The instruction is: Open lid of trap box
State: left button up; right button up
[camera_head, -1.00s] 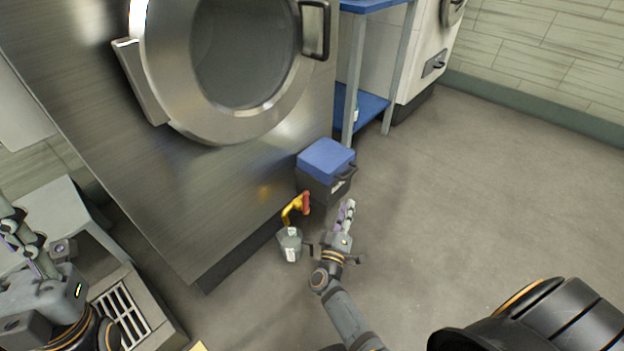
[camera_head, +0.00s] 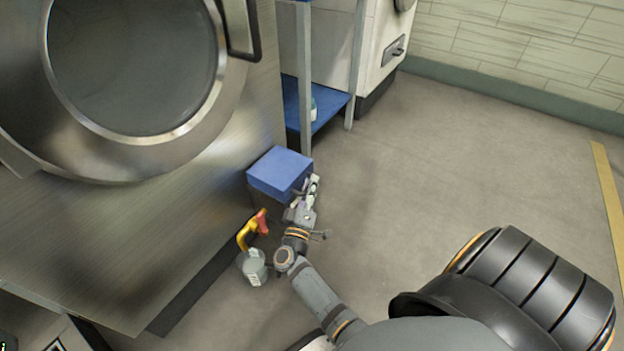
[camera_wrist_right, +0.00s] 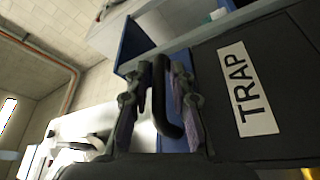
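The trap box stands on the floor against the steel machine, its blue lid (camera_head: 279,168) lying flat on top. In the right wrist view its dark side (camera_wrist_right: 280,75) fills the right, with a white label (camera_wrist_right: 248,90) reading TRAP. A black handle (camera_wrist_right: 166,100) sticks out from the box. My right gripper (camera_head: 309,186) is at the box's right side, near the lid's edge. In the wrist view its two fingers (camera_wrist_right: 158,100) are apart, with the handle between them; I see no firm closing on it. My left gripper is out of view.
A grey bucket (camera_head: 254,268) with a yellow and red object (camera_head: 250,232) stands in front of the box, left of my right forearm. A blue-shelved rack (camera_head: 325,110) is behind. The floor to the right is clear.

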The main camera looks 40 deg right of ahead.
jog(key=shift+r, duration=0.1)
grip_shut()
dwell(0.4)
